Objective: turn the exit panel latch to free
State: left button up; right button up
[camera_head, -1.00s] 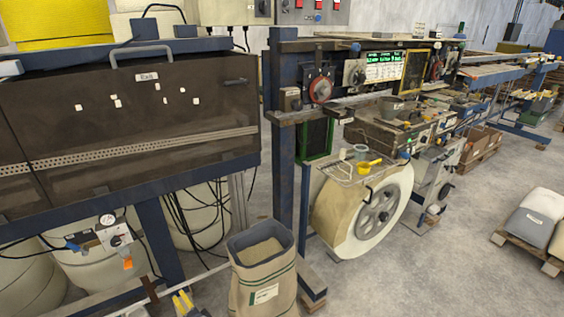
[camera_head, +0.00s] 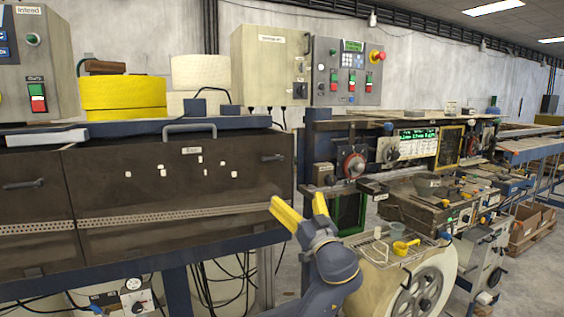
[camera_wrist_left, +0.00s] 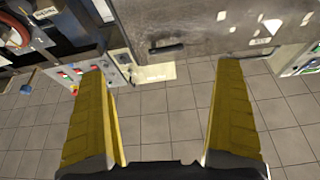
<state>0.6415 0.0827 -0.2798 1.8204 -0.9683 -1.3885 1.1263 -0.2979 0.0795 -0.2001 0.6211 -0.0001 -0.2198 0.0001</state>
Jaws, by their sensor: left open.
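The exit panel (camera_head: 150,195) is a dark brown sheet with a small white label and a grey bar handle on its top edge. Its latch (camera_head: 273,157) is a dark lever lying roughly level near the panel's upper right corner. My left gripper (camera_head: 302,204) has yellow fingers spread apart with nothing between them, below and right of the latch. In the left wrist view the panel (camera_wrist_left: 215,35) appears at the top, with a dark lever (camera_wrist_left: 167,48) beyond the open fingers and apart from them. My right gripper is out of view.
A blue frame post (camera_head: 308,175) stands right of the panel. Further right are a control station with dials (camera_head: 354,165), a wire tray with a yellow scoop (camera_head: 405,247) and a large reel (camera_head: 425,290). Yellow blocks (camera_head: 123,92) sit above the panel.

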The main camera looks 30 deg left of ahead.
aim_at(275, 159)
pick_arm(q)
jog(key=shift+n, duration=0.5)
jog(key=x, duration=0.5)
jog(key=r+x, duration=0.1)
jog(key=x, duration=0.5)
jog(key=s+r+x, duration=0.1)
jog(key=x, duration=0.5)
jog(key=shift+d+r, duration=0.15)
jog(key=shift+r, duration=0.15)
jog(key=shift+c, duration=0.2)
jog(key=c, duration=1.7)
jog(key=shift+r, duration=0.1)
jog(key=shift+c, duration=0.4)
